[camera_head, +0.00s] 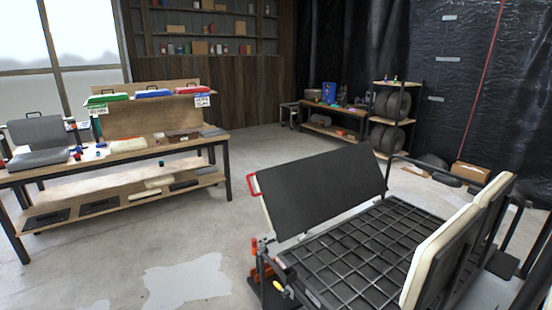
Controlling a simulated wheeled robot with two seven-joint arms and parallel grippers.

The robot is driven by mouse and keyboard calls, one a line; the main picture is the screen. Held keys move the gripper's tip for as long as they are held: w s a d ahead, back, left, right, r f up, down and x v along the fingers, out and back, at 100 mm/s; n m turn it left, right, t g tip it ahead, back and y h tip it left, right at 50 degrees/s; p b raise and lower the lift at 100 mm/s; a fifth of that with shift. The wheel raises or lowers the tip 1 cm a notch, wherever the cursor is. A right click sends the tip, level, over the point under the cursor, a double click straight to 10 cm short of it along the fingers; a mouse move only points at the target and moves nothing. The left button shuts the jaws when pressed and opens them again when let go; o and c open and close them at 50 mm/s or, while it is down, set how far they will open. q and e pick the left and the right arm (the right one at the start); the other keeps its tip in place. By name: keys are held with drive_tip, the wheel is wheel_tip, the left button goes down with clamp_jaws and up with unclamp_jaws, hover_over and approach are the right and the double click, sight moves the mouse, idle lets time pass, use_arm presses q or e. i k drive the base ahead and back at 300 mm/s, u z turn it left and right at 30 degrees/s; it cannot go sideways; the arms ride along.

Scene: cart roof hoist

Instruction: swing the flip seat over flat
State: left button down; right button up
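The flip seat (318,193) shows as a dark flat panel over the far side of the cart. It is tilted, not flat, and a strip of cream cushion shows along its left edge. A red handle (253,184) sticks out at its left end. Below it is the cart's black grid deck (365,245), with its bare squares showing. A cream backrest cushion (435,258) with a dark back stands upright at the cart's right side. Neither of my grippers is in view, and nothing is seen touching the seat or its handle.
A workbench (215,142) with colored cases, a grey seat and tools stands at the left. A shelf with tires (390,105) and a low table (335,118) stand at the back. The concrete floor (190,230) between bench and cart is open.

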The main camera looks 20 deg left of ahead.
sight(298, 197)
drive_tip(key=u, duration=1.65)
drive_tip(key=i, duration=3.65)
drive_tip(key=z, duration=3.65)
